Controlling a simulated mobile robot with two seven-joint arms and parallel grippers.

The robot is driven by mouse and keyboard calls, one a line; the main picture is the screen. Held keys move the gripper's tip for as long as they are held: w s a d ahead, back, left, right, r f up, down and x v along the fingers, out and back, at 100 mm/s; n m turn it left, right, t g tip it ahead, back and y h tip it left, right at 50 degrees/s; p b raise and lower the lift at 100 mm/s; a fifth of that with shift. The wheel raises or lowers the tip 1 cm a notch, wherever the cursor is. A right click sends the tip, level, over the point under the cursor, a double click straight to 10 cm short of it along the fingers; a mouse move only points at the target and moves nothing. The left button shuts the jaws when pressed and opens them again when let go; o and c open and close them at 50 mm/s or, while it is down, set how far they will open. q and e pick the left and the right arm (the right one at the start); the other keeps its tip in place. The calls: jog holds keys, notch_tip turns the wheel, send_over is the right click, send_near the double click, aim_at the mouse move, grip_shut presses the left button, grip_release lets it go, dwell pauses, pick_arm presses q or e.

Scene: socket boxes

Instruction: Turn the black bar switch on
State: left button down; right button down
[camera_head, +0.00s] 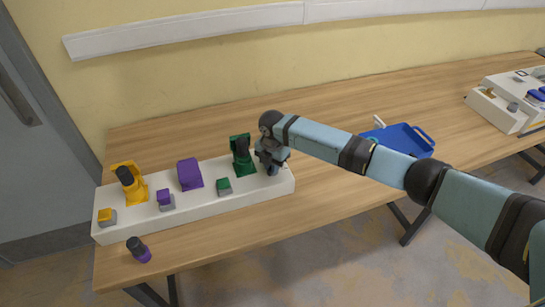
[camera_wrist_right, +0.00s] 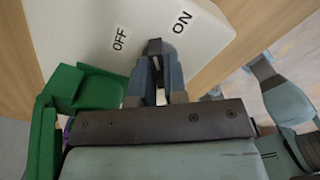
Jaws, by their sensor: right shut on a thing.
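The black bar switch (camera_wrist_right: 154,47) is on the white socket box (camera_head: 150,217), at the box's right end. In the right wrist view its tip shows between the printed words OFF and ON; I cannot tell which way it is set. My right gripper (camera_wrist_right: 156,78) points down at the box and is shut on the switch. In the head view this gripper (camera_head: 270,167) hides the switch. My left gripper is not in view.
Beside my right gripper stands a green socket (camera_head: 244,166) with a black plug. Purple (camera_head: 189,174) and yellow (camera_head: 138,194) sockets stand further left. A purple-black plug (camera_head: 139,250) lies in front. A blue tray (camera_head: 420,150) and another white box (camera_head: 498,112) are at right.

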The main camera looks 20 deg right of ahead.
jog(key=m+p, duration=0.3)
jog(key=shift+r+m, duration=0.3)
jog(key=shift+f+m+p, duration=0.1)
jog(key=shift+m+p, duration=0.65)
jog(key=shift+m, duration=0.35)
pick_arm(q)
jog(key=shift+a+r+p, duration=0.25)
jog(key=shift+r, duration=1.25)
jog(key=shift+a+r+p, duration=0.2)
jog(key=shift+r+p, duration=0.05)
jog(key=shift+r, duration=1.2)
pick_arm(e)
jog(key=shift+w+m, duration=0.1)
jog(key=shift+m, duration=0.7)
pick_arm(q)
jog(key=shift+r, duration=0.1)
pick_arm(e)
jog(key=shift+f, duration=0.1)
jog(key=c, duration=1.2)
grip_release()
jog(key=shift+o, duration=0.2)
pick_arm(q)
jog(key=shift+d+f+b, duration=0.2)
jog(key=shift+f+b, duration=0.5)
jog(key=shift+b, duration=0.1)
pick_arm(e)
notch_tip(320, 180, up, 14)
jog(key=shift+f, duration=0.1)
